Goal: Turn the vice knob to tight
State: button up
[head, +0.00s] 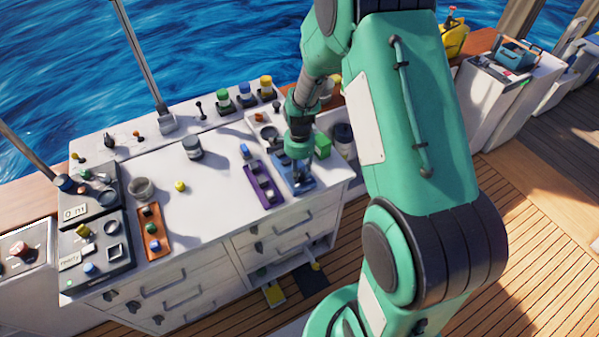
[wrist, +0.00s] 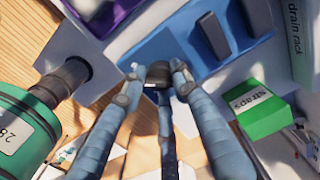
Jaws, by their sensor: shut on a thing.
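The blue vice (head: 305,187) stands at the right end of the white cabinet top. It fills the upper middle of the wrist view (wrist: 205,60), with two raised dark blue jaws. A small dark knob (wrist: 158,72) sits at its near edge, between my fingertips. My gripper (wrist: 157,80) is shut on this knob, one finger on each side. In the head view my gripper (head: 299,158) comes down over the vice from above and hides the knob. I cannot read any tight mark.
A purple rack (head: 264,186) stands just left of the vice. A green box (head: 322,145) marked straps and a dark canister (head: 343,135) stand close behind and to the right. Drawers (head: 285,232) lie below the cabinet top. The cabinet top's middle (head: 215,190) is mostly clear.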

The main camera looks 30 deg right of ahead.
aim_at(300, 172)
jog(key=o, duration=1.1)
jog(key=shift+o, duration=0.2)
jog(key=shift+r, duration=0.1)
notch_tip(300, 172, up, 12)
dwell(0.3)
